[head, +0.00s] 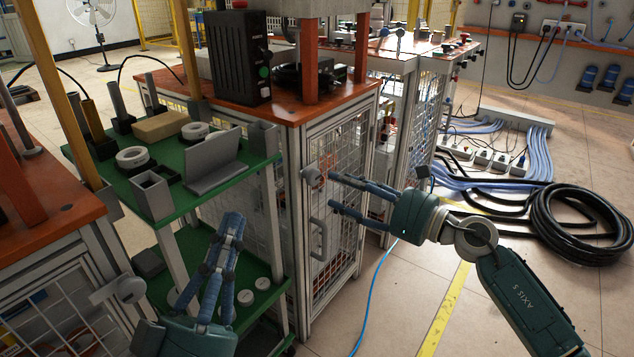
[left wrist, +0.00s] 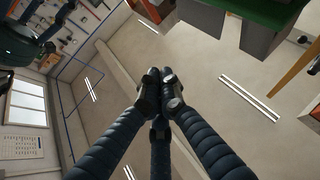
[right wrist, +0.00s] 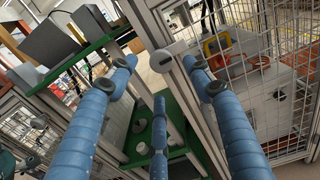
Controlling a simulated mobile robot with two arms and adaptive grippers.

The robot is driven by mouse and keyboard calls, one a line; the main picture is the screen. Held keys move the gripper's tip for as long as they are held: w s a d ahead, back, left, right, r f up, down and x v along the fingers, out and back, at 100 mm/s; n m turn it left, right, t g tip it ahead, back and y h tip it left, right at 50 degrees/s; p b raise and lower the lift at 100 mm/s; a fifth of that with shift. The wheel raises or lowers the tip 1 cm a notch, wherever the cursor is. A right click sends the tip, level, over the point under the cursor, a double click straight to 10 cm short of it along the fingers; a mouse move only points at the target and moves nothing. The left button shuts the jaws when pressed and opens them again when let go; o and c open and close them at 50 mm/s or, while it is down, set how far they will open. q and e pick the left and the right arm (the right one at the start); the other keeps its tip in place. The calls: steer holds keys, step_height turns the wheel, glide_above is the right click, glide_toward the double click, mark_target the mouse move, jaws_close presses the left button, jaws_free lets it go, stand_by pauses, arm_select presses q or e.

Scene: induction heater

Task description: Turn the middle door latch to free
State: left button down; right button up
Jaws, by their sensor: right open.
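The middle door latch (head: 314,175) is a light grey knob with a short lever, near the top of the middle machine's wire-mesh door (head: 338,160). It also shows in the right wrist view (right wrist: 163,60), where its lever points up and to the right. My right gripper (head: 332,191) is open, its fingers spread and pointing at the latch from the right. In its wrist view the latch appears between the fingertips; I cannot tell whether they touch. My left gripper (head: 233,218) is empty, with its fingers together, in front of the green rack; its wrist view (left wrist: 157,85) shows them meeting.
A green two-tier rack (head: 180,214) with blocks and rings stands left of the door. A vertical door handle (head: 318,240) sits below the latch. Another latch (head: 125,289) is on the left machine. A blue cable (head: 371,300) crosses the floor; black coils (head: 575,220) lie right.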

mark_target(316, 176)
steer(key=x, duration=0.6)
steer(key=shift+f+b, duration=0.1)
steer(key=shift+b, duration=0.3)
arm_select(q)
steer(key=shift+s+a+r+t+h, duration=0.15)
steer(key=shift+s+r+t+h, duration=0.15)
steer(key=shift+s+r+t, duration=0.55)
steer(key=shift+s+a+r+t+h, duration=0.1)
steer(key=shift+s+r+t+h, duration=0.3)
steer(key=shift+s+r, duration=0.75)
arm_select(e)
steer(key=shift+w+a, duration=0.35)
steer(key=shift+a, duration=0.05)
arm_select(q)
steer(key=shift+w+r, duration=0.1)
arm_select(e)
steer(key=c, duration=1.1)
